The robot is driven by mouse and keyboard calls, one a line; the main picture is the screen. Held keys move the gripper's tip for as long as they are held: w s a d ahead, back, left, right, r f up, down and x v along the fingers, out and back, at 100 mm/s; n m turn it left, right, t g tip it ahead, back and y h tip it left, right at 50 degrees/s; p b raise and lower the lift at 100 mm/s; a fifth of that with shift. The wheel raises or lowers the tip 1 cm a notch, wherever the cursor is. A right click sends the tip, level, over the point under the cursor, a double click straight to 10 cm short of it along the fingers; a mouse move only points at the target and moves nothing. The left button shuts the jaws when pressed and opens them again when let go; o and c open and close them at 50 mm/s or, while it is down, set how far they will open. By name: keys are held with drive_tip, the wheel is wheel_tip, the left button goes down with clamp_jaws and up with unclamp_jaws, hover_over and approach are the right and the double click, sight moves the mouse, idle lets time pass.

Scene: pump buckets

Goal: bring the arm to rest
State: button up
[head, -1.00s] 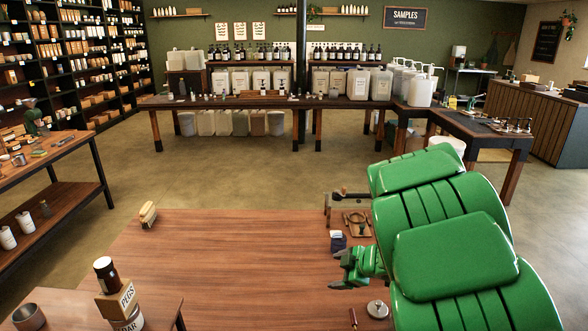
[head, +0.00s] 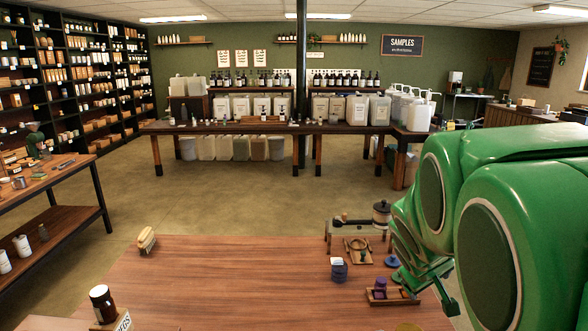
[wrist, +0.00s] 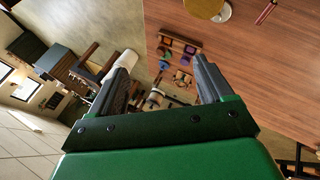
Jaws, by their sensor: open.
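My green arm fills the right side of the head view. My gripper (head: 432,285) shows there at the arm's lower end, beside the right part of the wooden table (head: 230,285), and is partly hidden by the arm. In the wrist view my gripper (wrist: 165,80) has its two dark fingers spread wide apart with nothing between them. Beyond the fingers, small items and the table edge show, tilted in the picture.
On the table's right are a small wooden tray (head: 392,296) with a purple item, a dark blue jar (head: 339,270) and a small rack (head: 357,236). A brush (head: 146,240) lies at the far left corner. The table's middle is clear.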

drive_tip(key=s+a+m+g+y, duration=0.1)
drive_tip(key=s+a, duration=0.3)
drive_tip(key=s, duration=0.5)
drive_tip(key=s+a+f+m+g+y, duration=0.1)
drive_tip(key=s+a, duration=0.4)
drive_tip(key=s, duration=0.5)
drive_tip(key=s+a+m+g+y, duration=0.1)
drive_tip(key=s+a+g, duration=0.3)
drive_tip(key=s, duration=0.6)
drive_tip(key=shift+s+a+f+m+g+y, duration=0.15)
drive_tip(key=shift+a+f+m+g+y, duration=0.2)
drive_tip(key=shift+g+y, duration=0.35)
drive_tip(key=shift+r, duration=0.1)
